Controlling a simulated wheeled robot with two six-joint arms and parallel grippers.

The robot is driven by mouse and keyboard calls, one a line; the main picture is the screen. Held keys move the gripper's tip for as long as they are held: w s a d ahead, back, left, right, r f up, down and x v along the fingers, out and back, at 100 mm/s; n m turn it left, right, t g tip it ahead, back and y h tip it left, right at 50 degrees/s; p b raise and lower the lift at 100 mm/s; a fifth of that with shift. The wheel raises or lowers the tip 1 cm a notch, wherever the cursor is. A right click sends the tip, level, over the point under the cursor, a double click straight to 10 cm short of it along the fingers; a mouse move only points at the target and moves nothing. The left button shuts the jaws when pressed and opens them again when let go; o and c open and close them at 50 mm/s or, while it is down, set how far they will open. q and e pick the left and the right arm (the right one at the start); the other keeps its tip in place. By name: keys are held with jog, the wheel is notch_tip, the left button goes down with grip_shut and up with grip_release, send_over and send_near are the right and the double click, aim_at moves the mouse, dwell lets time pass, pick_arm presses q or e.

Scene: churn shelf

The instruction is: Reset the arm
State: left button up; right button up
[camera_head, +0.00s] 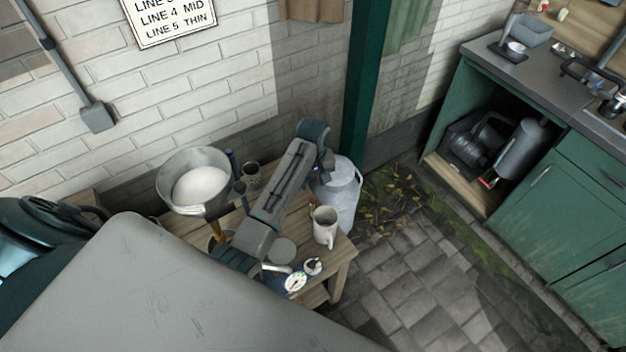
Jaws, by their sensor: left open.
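My left arm crosses the middle of the view, over a wooden table. Its forearm rises from the elbow above the table's front to the wrist at the top, where it bends down. My left gripper (317,182) hangs below the wrist, beside the grey metal churn (343,198), and is small and partly hidden. It is open, and I see nothing held in it. I cannot tell whether it touches the churn. My right gripper is out of view.
The wooden table (341,252) bears a metal pan of white stuff (200,186), a pale mug (325,228), a dark cup (252,175) and small round items (295,281). A green post (362,90) stands behind. Paving at right is clear before the green cabinet (540,215).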

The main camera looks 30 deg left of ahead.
pick_arm(q)
jog(key=shift+r, duration=0.4)
